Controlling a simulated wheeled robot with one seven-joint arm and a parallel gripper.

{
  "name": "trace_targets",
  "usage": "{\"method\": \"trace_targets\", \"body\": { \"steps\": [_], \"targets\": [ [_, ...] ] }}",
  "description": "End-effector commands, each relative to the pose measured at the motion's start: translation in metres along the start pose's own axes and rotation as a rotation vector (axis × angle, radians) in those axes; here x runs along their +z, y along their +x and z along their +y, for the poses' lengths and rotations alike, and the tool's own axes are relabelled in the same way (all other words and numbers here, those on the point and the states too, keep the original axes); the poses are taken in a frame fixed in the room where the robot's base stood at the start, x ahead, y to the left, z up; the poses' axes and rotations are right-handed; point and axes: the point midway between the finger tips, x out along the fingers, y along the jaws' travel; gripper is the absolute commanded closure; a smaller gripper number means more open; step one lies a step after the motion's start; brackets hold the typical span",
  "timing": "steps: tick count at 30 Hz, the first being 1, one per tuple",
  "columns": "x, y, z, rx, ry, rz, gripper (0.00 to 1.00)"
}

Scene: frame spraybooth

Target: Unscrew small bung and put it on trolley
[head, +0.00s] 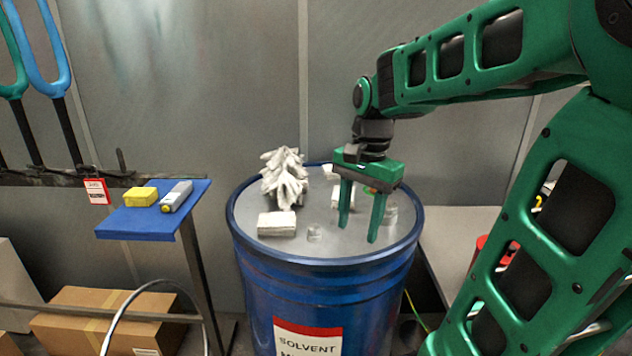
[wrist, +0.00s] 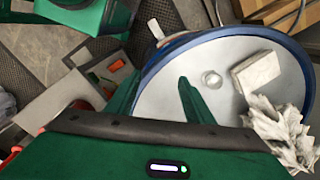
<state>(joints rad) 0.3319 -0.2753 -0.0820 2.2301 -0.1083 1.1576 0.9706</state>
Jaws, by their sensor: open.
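A small round metallic fitting (head: 314,234), which looks like the small bung, sits on the grey lid of the blue drum (head: 322,300). It also shows in the wrist view (wrist: 212,79). A second, larger round fitting (head: 391,214) is on the lid further right, beside my gripper. My gripper (head: 358,232) is open and empty, pointing down over the right half of the lid, right of the small fitting. In the wrist view my gripper (wrist: 156,88) partly covers the lid. A blue-topped stand (head: 140,226) is at the left; I cannot tell whether it is the trolley.
A white block (head: 277,224) and crumpled white rags (head: 284,176) lie on the lid. A yellow block (head: 140,196) and a grey device (head: 176,195) lie on the blue top. A grey surface (head: 462,232) stands right of the drum, partly behind my arm.

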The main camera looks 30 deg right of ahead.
Motion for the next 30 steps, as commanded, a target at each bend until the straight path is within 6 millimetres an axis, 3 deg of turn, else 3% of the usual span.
{"method": "trace_targets", "body": {
  "steps": [6,12,20,30],
  "targets": [
    [-0.011,-0.025,-0.066,-0.009,0.340,-0.029,0.52],
    [-0.016,-0.039,-0.105,-0.008,0.573,-0.052,0.52],
    [-0.018,-0.042,-0.122,-0.005,0.685,-0.064,0.52],
    [-0.014,0.004,-0.123,-0.002,0.686,-0.065,0.52]
  ]
}}
